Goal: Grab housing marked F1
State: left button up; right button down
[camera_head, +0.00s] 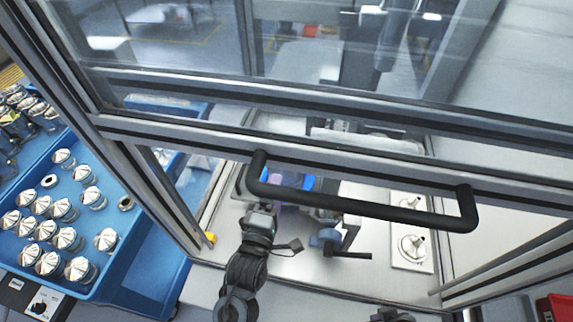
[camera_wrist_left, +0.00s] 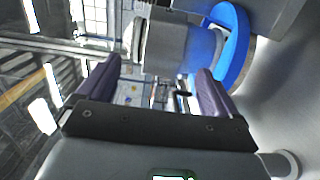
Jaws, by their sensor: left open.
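My left gripper (camera_head: 276,207) reaches into the machine enclosure, partly hidden by the black door handle. In the left wrist view its two purple fingers (camera_wrist_left: 158,72) are spread apart with nothing between them. A silver cylindrical part (camera_wrist_left: 165,45), possibly a housing, sits beyond the fingertips against a curved blue fixture (camera_wrist_left: 234,45). The blue fixture also shows behind the handle in the head view (camera_head: 309,182). Several silver housings with pointed tops stand on the blue tray (camera_head: 130,262) at left. No F1 marking is legible. My right gripper is not in view.
The black door handle (camera_head: 370,207) and metal frame (camera_head: 330,150) cross close to my left gripper. A blue-and-grey clamp (camera_head: 327,238) stands to its right. A plate with silver fittings (camera_head: 411,245) lies farther right on the metal deck.

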aim_at(283, 173)
pick_arm(q)
jog(key=shift+f+p+x, duration=0.15)
jog(key=shift+p+x, duration=0.05)
jog(key=shift+x, duration=1.2)
jog(key=shift+f+p+x, duration=0.15)
jog(key=shift+x, duration=1.3)
jog(key=shift+a, duration=0.1)
jog(key=shift+c, duration=0.2)
grip_shut()
jog(key=shift+s+r, duration=0.1)
jog(key=shift+r, duration=0.15)
